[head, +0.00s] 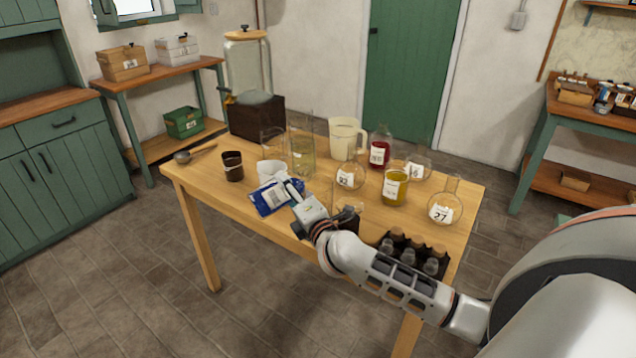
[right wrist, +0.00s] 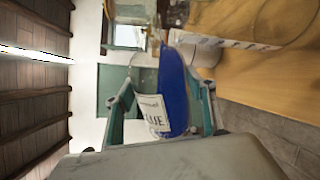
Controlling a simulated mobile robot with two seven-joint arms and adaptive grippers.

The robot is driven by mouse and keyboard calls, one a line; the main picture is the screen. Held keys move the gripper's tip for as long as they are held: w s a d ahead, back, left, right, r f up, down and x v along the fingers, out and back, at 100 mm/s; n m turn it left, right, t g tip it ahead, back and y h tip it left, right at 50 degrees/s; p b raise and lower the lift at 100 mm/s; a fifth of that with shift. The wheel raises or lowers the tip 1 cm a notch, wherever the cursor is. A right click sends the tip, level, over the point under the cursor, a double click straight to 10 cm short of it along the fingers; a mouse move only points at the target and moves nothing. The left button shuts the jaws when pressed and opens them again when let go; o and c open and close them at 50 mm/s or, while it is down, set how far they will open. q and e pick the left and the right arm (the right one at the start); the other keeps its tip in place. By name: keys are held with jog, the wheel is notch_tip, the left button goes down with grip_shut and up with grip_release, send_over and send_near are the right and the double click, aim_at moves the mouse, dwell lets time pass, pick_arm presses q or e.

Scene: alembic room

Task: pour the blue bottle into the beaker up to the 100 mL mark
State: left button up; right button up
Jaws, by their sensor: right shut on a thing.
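My right gripper (head: 288,190) is shut on the blue bottle (head: 270,199) above the table's front edge. The bottle is clear glass with blue liquid and a white label; it is strongly tilted, nearly on its side. In the right wrist view the bottle (right wrist: 174,90) sits between the fingers (right wrist: 160,108), its liquid gathered along the low side. Clear glass vessels stand behind it, one empty-looking (head: 271,143) and one with yellow-green tint (head: 303,155); I cannot tell surely which is the beaker. No 100 mL mark or pouring stream is readable. My left gripper is out of view.
A white cup (head: 270,170) stands close behind the bottle, a dark cup (head: 233,167) to its left. A pitcher (head: 345,138), red bottle (head: 380,150), yellow jar (head: 395,186) and labelled flasks (head: 444,208) crowd the right. A dark bottle rack (head: 412,258) lies near my arm.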

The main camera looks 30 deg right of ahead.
jog(key=shift+r+m, duration=1.1)
dwell(6.9)
